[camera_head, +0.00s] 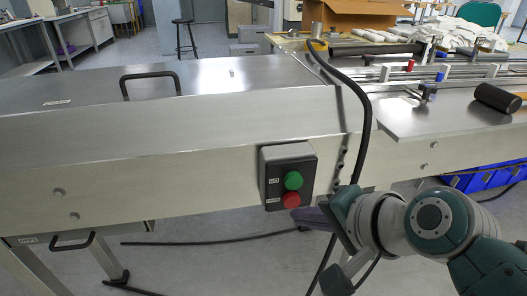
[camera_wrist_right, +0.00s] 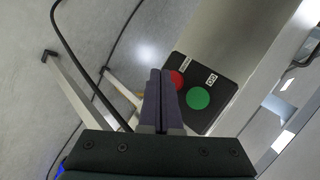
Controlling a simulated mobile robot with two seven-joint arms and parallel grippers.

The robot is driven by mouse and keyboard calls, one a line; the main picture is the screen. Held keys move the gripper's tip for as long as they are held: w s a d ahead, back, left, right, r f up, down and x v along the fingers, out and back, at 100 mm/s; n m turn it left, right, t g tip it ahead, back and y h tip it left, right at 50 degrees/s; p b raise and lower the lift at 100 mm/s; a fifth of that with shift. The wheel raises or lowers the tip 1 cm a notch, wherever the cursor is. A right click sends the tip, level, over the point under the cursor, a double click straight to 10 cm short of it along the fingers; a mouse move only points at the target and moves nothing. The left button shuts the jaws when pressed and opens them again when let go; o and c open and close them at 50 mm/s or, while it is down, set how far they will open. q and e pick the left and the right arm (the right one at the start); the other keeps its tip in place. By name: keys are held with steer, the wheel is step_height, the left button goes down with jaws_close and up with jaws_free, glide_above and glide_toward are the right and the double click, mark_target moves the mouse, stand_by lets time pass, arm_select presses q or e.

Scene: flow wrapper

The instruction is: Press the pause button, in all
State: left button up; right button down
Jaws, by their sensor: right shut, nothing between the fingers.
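A dark button box (camera_head: 288,172) is mounted on the front face of the metal machine. In the right wrist view the fingertips (camera_wrist_right: 160,74) overlap the left edge of the red button (camera_wrist_right: 177,80), and the green button (camera_wrist_right: 198,98) is fully clear. I cannot tell whether the fingers touch the red button. My left gripper is not in view.
A black cable (camera_head: 360,100) hangs over the machine beside the button box, close to my right wrist. The machine's flat top (camera_head: 220,75) has a black handle (camera_head: 150,85). A black cylinder (camera_head: 497,98) lies at the right. The floor below is mostly open, with cables.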

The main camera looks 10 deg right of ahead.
steer(key=shift+w, duration=0.1)
steer(key=shift+w, duration=0.35)
steer(key=shift+w, duration=0.45)
stand_by(0.9)
steer(key=shift+s, duration=0.1)
steer(key=shift+s+p, duration=0.6)
steer(key=shift+s, duration=0.15)
steer(key=shift+s, duration=0.1)
